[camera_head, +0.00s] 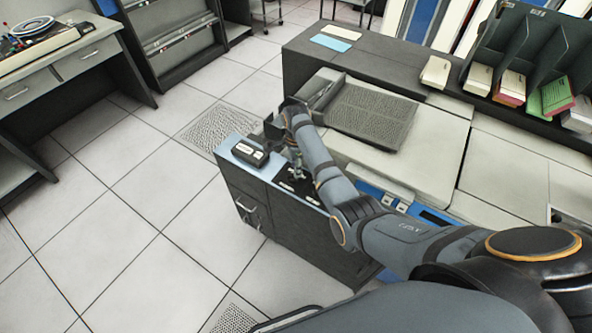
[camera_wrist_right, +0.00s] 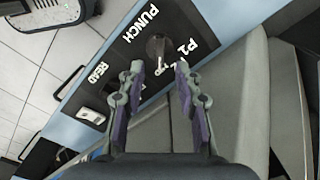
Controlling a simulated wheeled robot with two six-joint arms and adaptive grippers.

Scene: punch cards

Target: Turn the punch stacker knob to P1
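The punch stacker knob (camera_wrist_right: 155,47) is a small grey knob on a black panel (camera_wrist_right: 180,18), seen in the right wrist view. White letters PUNCH and P1 (camera_wrist_right: 183,45) stand beside it, and READ is lower left. My right gripper (camera_wrist_right: 160,68) is open, its two fingertips apart just below the knob in that view. I cannot tell whether either finger touches it. In the head view my right gripper (camera_head: 297,157) points down over the panel on the cabinet's blue-grey top; the knob cannot be made out there. My left gripper is not in view.
A small black box (camera_head: 250,152) sits on the cabinet top left of the gripper. The beige machine body (camera_head: 430,155) and a ribbed dark tray (camera_head: 370,113) stand close on the right. A white switch (camera_wrist_right: 91,115) lies near READ. Open tiled floor is left.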

